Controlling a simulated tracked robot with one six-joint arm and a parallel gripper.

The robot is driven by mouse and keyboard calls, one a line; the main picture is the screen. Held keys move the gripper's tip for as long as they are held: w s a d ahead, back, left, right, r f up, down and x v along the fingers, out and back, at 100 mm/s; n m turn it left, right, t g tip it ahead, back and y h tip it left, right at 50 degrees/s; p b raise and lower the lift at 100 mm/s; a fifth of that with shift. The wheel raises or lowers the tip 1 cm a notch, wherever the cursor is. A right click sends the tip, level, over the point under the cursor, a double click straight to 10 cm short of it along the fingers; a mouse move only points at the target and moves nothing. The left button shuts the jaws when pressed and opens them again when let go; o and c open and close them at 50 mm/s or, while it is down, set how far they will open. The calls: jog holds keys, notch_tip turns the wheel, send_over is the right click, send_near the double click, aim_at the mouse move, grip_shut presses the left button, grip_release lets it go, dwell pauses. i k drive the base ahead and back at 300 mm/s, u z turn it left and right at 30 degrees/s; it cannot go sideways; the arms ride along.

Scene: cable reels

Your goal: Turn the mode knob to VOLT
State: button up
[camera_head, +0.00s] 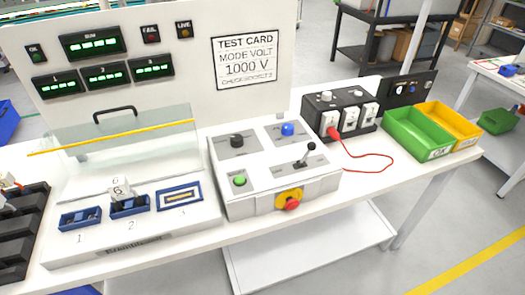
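The grey-white control box (262,192) stands on the bench in the middle. A black rotary knob (236,141) sits on a grey plate at its upper left, and looks like the mode knob. Its markings and pointer are too small to read. A blue knob or button (288,130) is at the box's upper right. Below are a green button (239,180), a black-balled lever (306,153) and a red button on yellow (290,201). The test card (246,61) reads MODE VOLT, 1000 V; its last line is blurred. My gripper is not in view.
A fixture with blue sockets (80,219) and a raised clear cover (118,135) stands left of the box. A black socket box (341,113) with a red plug and loose red cable (376,170) is right. Green (416,136) and yellow (451,122) bins stand further right.

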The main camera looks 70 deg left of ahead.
aim_at(237, 141)
jog(key=u, duration=2.05)
jog(key=k, duration=0.45)
jog(key=u, duration=0.3)
jog(key=i, duration=0.5)
